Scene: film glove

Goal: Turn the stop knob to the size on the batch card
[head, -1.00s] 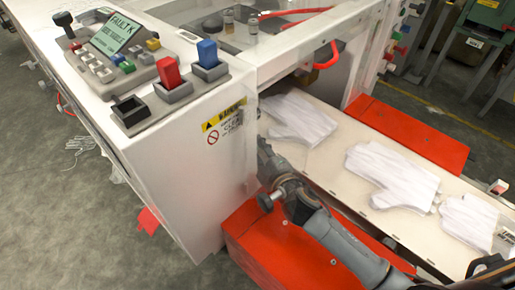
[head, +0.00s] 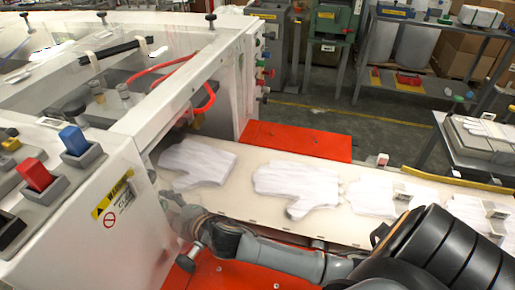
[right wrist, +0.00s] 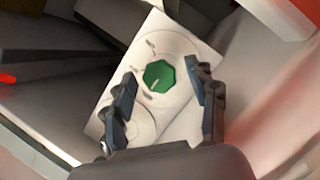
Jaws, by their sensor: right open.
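A green faceted knob (right wrist: 158,76) with a pale pointer line sits on a white dial plate (right wrist: 187,45) in the right wrist view. Small marks ring it, too blurred to read. My right gripper (right wrist: 158,85) is open, its two dark fingers on either side of the knob; I cannot tell whether they touch it. In the head view my right arm comes in from the right, and its gripper end (head: 178,212) is against the white machine's side, partly hidden. The knob is hidden there. I cannot make out a batch card. My left gripper is not in view.
White gloves (head: 297,187) lie along the pale belt (head: 238,202) beside the white machine (head: 75,235). Red and blue rocker switches (head: 35,175) are on its top. Red covers (head: 290,140) flank the belt. A side table (head: 440,122) stands at the right.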

